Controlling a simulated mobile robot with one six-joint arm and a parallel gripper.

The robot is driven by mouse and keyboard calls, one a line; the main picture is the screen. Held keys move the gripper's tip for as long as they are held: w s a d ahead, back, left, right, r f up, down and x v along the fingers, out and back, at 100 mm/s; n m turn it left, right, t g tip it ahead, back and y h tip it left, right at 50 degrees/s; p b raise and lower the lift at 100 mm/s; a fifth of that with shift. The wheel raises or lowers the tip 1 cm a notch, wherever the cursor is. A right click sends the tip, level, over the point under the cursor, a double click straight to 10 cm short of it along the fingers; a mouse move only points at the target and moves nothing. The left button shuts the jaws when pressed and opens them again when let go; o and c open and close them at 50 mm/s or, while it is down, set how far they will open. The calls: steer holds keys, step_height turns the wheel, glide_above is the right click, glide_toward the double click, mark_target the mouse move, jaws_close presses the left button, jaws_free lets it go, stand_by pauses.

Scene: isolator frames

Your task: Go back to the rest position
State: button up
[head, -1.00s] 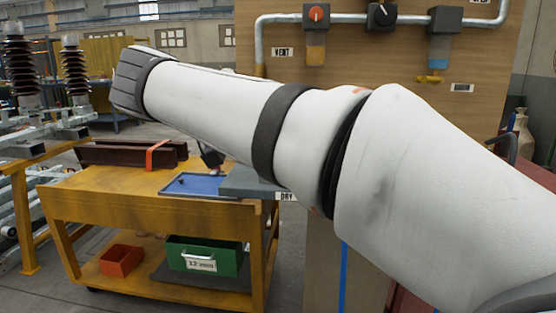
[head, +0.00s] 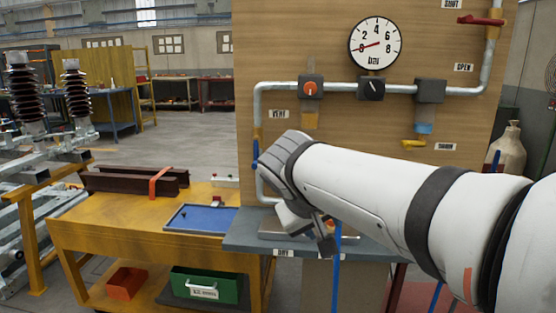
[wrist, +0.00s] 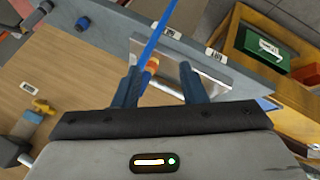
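My arm in white with dark bands reaches in from the right of the head view. My gripper (head: 325,242) hangs at its end, over the grey shelf (head: 240,243) in front of the wooden panel. In the wrist view my gripper (wrist: 160,72) has its two blue-grey fingers well apart, and I see nothing clamped between them. A small orange and yellow piece (wrist: 152,66) shows close to the left finger; whether it touches the finger I cannot tell. A metal plate or tray (wrist: 205,72) lies on the shelf beyond the fingers.
The wooden panel (head: 300,40) carries pipes, a gauge (head: 375,43), valves and knobs. A blue line (wrist: 160,35) crosses near the left finger. A yellow cart (head: 110,232) with a blue tray (head: 198,219) stands left. Open floor lies behind the cart.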

steer(key=s+d+m+g+y+p, duration=0.1)
steer(key=s+d+g+y+p, duration=0.1)
steer(key=s+p, duration=0.5)
steer(key=s+d+m+g+y+p, duration=0.2)
steer(key=s+d+p, duration=0.3)
steer(key=s+p, duration=0.2)
steer(key=shift+s+r+p, duration=0.25)
steer(key=shift+p, duration=0.15)
